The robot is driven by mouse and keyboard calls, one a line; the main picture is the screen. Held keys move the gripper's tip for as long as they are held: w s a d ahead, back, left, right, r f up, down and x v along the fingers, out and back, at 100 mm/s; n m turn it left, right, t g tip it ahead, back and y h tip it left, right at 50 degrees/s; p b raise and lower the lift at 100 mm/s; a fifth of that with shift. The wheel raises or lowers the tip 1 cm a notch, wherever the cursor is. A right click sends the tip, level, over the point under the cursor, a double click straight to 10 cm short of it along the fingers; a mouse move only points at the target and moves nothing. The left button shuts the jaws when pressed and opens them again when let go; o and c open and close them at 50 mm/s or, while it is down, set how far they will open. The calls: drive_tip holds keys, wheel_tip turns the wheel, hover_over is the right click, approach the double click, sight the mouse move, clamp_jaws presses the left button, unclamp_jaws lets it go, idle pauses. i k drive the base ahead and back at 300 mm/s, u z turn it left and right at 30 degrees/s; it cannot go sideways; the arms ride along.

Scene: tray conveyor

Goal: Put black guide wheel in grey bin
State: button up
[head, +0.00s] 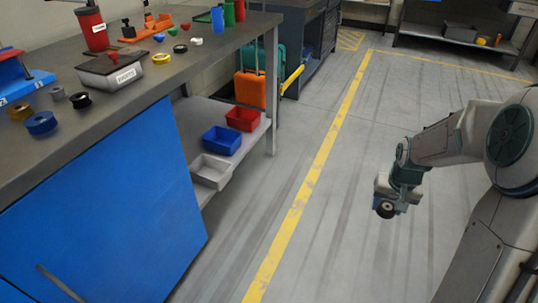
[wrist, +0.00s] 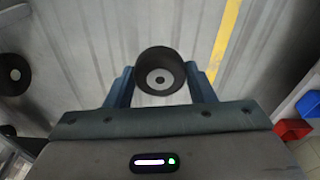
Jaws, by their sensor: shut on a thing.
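My gripper (head: 390,204) is shut on a black guide wheel (wrist: 160,70), held between its two fingers over open floor. The wheel has a pale hub with a dark centre; in the head view it (head: 386,211) is small below the gripper. The grey bin (head: 211,172) is on the low shelf beside the bench, far left of my gripper, and looks empty.
A blue bin (head: 221,140) and a red bin (head: 242,119) stand behind the grey bin on the shelf (head: 184,118). The workbench (head: 140,95) holds several wheels and fixtures and overhangs the shelf. Floor between my arm and the shelf is clear.

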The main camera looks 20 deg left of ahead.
sight(211, 177)
drive_tip(key=z, duration=0.1)
drive_tip(key=i, duration=1.35)
drive_tip(key=u, duration=1.05)
drive_tip(key=i, duration=0.95)
drive_tip(key=u, duration=0.75)
